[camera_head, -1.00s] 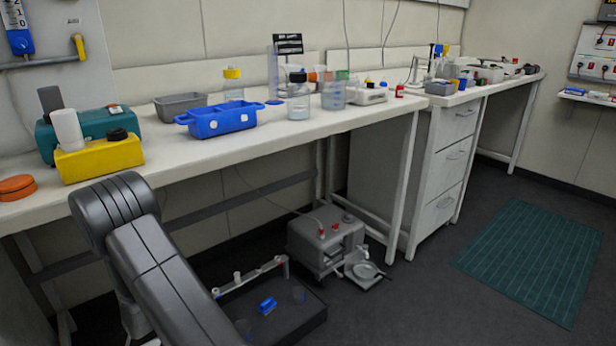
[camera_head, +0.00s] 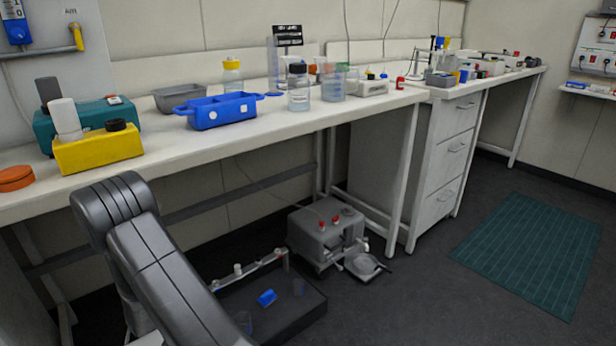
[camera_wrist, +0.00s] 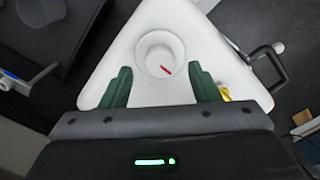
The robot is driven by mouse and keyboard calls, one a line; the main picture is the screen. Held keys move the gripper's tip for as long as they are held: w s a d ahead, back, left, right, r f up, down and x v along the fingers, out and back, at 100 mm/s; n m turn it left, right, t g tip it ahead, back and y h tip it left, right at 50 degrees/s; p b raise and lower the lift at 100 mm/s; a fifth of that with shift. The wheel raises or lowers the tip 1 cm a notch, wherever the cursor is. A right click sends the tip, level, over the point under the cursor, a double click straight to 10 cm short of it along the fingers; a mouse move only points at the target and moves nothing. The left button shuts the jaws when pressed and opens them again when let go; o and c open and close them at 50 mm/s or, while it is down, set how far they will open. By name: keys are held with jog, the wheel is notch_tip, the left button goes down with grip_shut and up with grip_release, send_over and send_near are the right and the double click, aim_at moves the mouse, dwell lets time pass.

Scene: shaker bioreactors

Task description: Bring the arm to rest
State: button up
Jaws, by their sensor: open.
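My gripper (camera_wrist: 162,88) shows in the wrist view. Its two dark green fingers are apart, with nothing held between them. Beyond the fingers is a white rounded triangular surface (camera_wrist: 150,25) with a round recess or cup shape (camera_wrist: 160,54) and a small red mark in it. I cannot tell how far it is from the fingers. In the head view my dark grey arm (camera_head: 150,255) is bent at the lower left, in front of the bench. Its gripper is out of that view.
The white bench (camera_head: 270,128) holds a yellow block (camera_head: 98,151), a blue tray (camera_head: 222,112) and bottles. Under it, a grey machine (camera_head: 325,235) and a black tray (camera_head: 285,310) stand on the floor. A green mat (camera_head: 530,250) lies on open floor at right.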

notch_tip(320, 180, down, 3)
jog(key=shift+r, duration=0.2)
jog(key=m, duration=0.4)
jog(key=m+p, duration=0.1)
jog(key=m, duration=0.4)
jog(key=shift+r, duration=0.1)
jog(key=m+p, duration=0.1)
jog(key=m, duration=0.3)
jog(key=shift+m+p, duration=0.3)
jog(key=shift+m, duration=0.1)
jog(key=m+p, duration=0.1)
jog(key=m, duration=0.3)
